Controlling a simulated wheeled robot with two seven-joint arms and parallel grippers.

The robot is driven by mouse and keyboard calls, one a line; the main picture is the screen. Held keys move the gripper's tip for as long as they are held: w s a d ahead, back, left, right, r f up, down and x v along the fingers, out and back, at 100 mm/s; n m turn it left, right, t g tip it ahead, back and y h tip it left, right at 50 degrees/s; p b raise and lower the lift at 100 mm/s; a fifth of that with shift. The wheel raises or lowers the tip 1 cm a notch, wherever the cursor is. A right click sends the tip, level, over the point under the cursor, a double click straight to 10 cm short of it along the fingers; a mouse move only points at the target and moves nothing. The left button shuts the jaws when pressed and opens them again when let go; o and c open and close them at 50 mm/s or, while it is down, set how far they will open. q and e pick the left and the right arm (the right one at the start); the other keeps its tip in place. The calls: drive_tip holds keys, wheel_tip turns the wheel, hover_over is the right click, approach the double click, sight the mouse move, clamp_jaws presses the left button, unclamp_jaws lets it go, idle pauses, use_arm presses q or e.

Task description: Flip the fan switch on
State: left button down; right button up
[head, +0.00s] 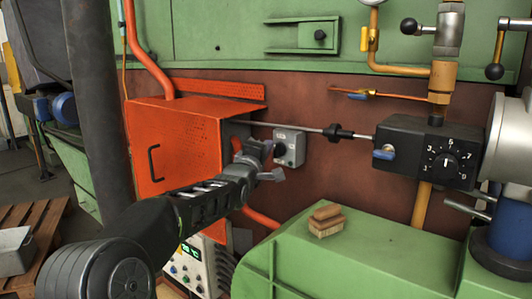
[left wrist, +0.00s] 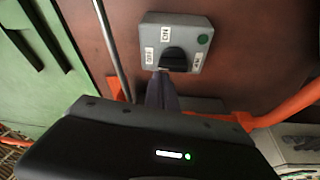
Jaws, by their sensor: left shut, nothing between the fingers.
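The fan switch is a small grey box on the brown wall, right of the orange cabinet; it shows in the head view (head: 289,147) and in the left wrist view (left wrist: 178,42). It has a black rotary knob (left wrist: 174,59), a green round mark and white labels, one reading ON. My left gripper (head: 275,160) is at the box's lower left in the head view, shut and empty. In the left wrist view its fingers (left wrist: 162,88) reach up to the knob's edge; I cannot tell whether they touch it. My right gripper is not in view.
The orange cabinet (head: 172,150) stands close left of the switch. A thin metal rod (head: 300,127) runs just above it to a black valve box (head: 428,152). Wooden blocks (head: 326,220) lie on the green housing (head: 350,262) below. An orange pipe (left wrist: 290,104) passes near the switch.

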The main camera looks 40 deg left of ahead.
use_arm(q)
drive_tip(key=m+t+b, duration=0.1)
drive_tip(key=m+b, duration=0.1)
drive_tip(key=b, duration=0.1)
drive_tip(key=shift+d, duration=0.2)
drive_tip(key=shift+m, duration=0.4)
drive_tip(key=shift+d+m+b, duration=0.1)
drive_tip(key=shift+m+b, duration=0.3)
drive_tip(key=shift+b, duration=0.15)
drive_tip(key=shift+d+m+t+b, duration=0.15)
drive_tip(key=shift+m+t+b, duration=0.35)
drive_tip(key=shift+m+b, duration=0.35)
drive_tip(key=shift+d+m+t+h+b, duration=0.2)
drive_tip(key=shift+m+t+h+b, duration=0.3)
drive_tip(key=shift+m, duration=1.25)
drive_tip(key=shift+d+m+t+h+b, duration=0.25)
drive_tip(key=shift+m+h, duration=0.45)
drive_tip(key=shift+m, duration=1)
drive_tip(key=shift+r, duration=0.1)
